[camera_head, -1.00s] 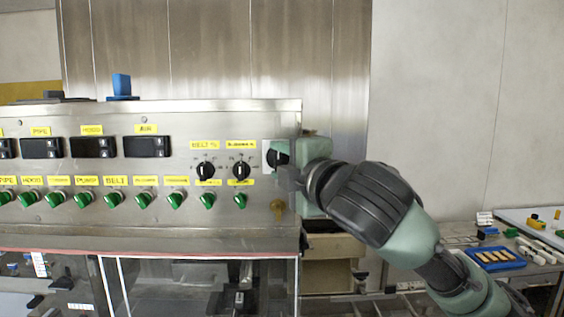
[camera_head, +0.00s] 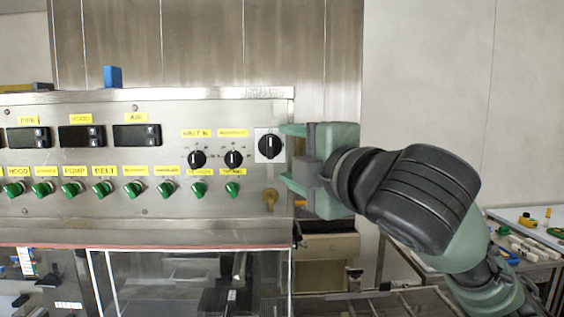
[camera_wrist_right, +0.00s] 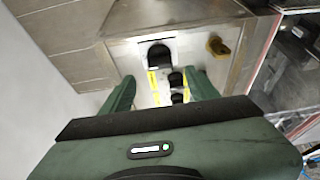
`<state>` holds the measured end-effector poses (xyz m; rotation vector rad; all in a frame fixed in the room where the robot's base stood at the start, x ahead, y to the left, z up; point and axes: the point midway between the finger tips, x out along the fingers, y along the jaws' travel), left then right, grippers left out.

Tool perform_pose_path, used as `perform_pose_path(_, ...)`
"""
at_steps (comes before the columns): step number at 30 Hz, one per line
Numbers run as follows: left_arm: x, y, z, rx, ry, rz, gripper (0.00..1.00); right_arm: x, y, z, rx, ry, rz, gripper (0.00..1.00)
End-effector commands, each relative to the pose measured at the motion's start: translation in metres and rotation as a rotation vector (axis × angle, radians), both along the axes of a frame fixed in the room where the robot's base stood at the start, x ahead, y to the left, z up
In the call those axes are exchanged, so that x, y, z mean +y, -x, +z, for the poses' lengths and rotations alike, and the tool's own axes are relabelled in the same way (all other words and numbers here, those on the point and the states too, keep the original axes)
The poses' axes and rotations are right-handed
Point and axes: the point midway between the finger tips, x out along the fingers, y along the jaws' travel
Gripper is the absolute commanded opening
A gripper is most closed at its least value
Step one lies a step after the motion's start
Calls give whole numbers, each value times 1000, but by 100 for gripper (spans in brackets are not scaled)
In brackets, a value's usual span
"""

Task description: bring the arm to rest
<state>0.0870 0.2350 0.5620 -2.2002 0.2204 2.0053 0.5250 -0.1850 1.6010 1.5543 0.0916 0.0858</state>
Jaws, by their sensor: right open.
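My right gripper (camera_head: 287,155) is open and empty at the right end of the steel control panel (camera_head: 70,215) in the head view. Its two green fingers point left, one above the other, just right of a black rotary switch (camera_head: 270,145) on a white plate. In the right wrist view the open fingers (camera_wrist_right: 160,90) stand apart, with the black switch (camera_wrist_right: 160,55) between and beyond them. Nothing is held. My right arm reaches in from the lower right. My left gripper is not in view.
The panel carries several green knobs (camera_head: 134,189), two black dials (camera_head: 233,159) and dark displays (camera_head: 137,135). A brass key (camera_head: 270,198) sticks out below the switch. Clear guards are underneath. A table (camera_head: 545,236) with small items stands at the right. The wall side is free.

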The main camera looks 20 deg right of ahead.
Motion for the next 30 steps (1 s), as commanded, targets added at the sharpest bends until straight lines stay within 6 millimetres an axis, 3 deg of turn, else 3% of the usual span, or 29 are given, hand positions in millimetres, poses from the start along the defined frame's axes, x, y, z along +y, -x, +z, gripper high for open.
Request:
perform_pose_path(15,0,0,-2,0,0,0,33,0,5,0,2,0,0,60)
perform_pose_path(18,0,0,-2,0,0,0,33,2,1,-11,22,-15,6,60)
perform_pose_path(20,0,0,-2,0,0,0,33,5,-5,-27,52,-40,12,60)
perform_pose_path(23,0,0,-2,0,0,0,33,13,-17,-71,135,-117,26,60)
perform_pose_path(30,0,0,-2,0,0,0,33,26,-30,-200,373,-367,6,60)
